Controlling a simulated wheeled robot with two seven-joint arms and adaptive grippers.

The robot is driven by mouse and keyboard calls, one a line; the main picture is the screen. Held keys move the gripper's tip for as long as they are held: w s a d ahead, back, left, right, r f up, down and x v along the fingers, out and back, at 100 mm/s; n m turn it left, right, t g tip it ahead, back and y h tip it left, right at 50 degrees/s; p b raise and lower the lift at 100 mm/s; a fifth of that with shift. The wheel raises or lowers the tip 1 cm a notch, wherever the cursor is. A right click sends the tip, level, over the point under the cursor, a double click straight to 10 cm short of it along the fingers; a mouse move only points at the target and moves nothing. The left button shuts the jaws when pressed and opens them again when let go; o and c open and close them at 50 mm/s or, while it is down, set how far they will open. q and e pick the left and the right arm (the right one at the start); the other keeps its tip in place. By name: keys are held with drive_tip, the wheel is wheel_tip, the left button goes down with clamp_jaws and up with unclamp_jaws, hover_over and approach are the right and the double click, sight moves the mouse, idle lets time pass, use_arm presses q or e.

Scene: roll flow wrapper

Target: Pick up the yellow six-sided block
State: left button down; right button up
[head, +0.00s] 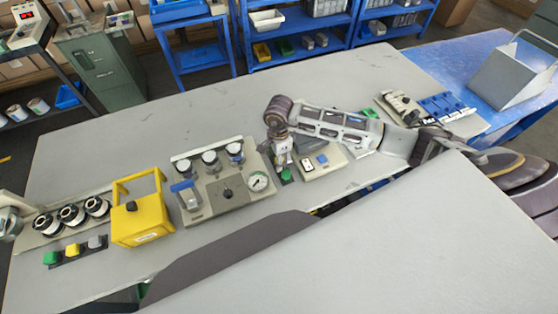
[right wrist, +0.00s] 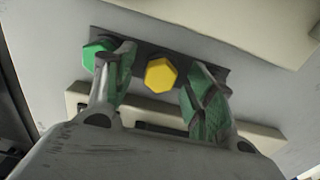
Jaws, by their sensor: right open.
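The yellow six-sided block (right wrist: 160,72) sits on a dark strip (right wrist: 140,55) in the right wrist view, with its hexagonal top facing the camera. My right gripper (right wrist: 158,85) is open, with one green-padded finger on each side of the yellow block. No contact with the block can be made out. In the head view my right gripper (head: 284,164) points down beside the gauge panel and seems to hide the block. A green six-sided block (right wrist: 96,55) lies left of the yellow one, partly behind the left finger. My left gripper is not in view.
A panel with a gauge (head: 228,188) stands left of the right gripper, and a beige box (head: 322,161) right of it. Farther left are a yellow framed box (head: 142,216) and another row of coloured blocks (head: 74,250). The table's back (head: 190,115) is clear.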

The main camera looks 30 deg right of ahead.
drive_tip(key=shift+c, duration=0.2)
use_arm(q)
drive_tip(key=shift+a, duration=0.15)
use_arm(e)
drive_tip(key=c, duration=0.8)
drive_tip(key=shift+r, duration=0.1)
wheel_tip(320, 180, up, 9)
drive_tip(key=shift+f+b, duration=0.2)
drive_tip(key=shift+b, duration=0.4)
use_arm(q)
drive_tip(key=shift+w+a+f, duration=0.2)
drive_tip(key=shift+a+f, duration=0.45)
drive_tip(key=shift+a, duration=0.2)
use_arm(e)
drive_tip(key=shift+r, duration=0.65)
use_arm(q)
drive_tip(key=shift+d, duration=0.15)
